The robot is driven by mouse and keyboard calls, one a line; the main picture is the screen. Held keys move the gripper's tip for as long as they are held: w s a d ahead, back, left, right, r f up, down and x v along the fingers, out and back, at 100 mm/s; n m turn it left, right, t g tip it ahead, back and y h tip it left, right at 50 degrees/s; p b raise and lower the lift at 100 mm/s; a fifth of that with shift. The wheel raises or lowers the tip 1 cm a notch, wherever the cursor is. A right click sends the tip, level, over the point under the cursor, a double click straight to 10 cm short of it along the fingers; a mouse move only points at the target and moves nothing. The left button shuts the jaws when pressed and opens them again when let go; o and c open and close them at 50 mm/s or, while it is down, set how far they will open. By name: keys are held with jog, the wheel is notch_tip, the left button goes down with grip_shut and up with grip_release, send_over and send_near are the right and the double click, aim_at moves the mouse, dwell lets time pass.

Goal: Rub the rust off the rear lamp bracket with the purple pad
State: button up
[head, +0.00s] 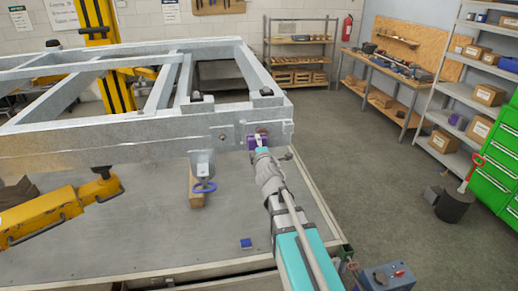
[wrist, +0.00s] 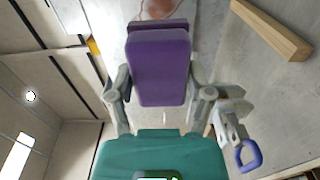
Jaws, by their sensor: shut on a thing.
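My gripper (head: 262,153) is shut on the purple pad (head: 251,143) at the near right corner of the grey trailer frame. In the wrist view the purple pad (wrist: 160,70) sits between both fingers of my gripper (wrist: 160,88), its broad face toward the camera. The lamp bracket (head: 273,128) is a pale plate on the frame's end. Reddish-brown rust (wrist: 158,8) shows on it just beyond the pad's far edge in the wrist view. The pad covers part of the bracket. I cannot tell whether pad and bracket touch.
A metal fitting with a blue ring (head: 204,187) hangs from the frame, left of my gripper, near a wooden block (head: 196,200). A small blue item (head: 246,243) lies on the grey table (head: 150,250). A yellow jack (head: 55,212) is at left. Floor at right is mostly clear.

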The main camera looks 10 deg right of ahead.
jog(key=shift+w, duration=1.45)
jog(key=shift+w, duration=1.05)
dwell(0.6)
jog(key=shift+s, duration=0.2)
dwell(0.5)
jog(key=shift+s, duration=2.9)
jog(key=s, duration=0.3)
notch_tip(320, 180, down, 24)
jog(key=b, duration=2.4)
jog(key=shift+f, duration=0.2)
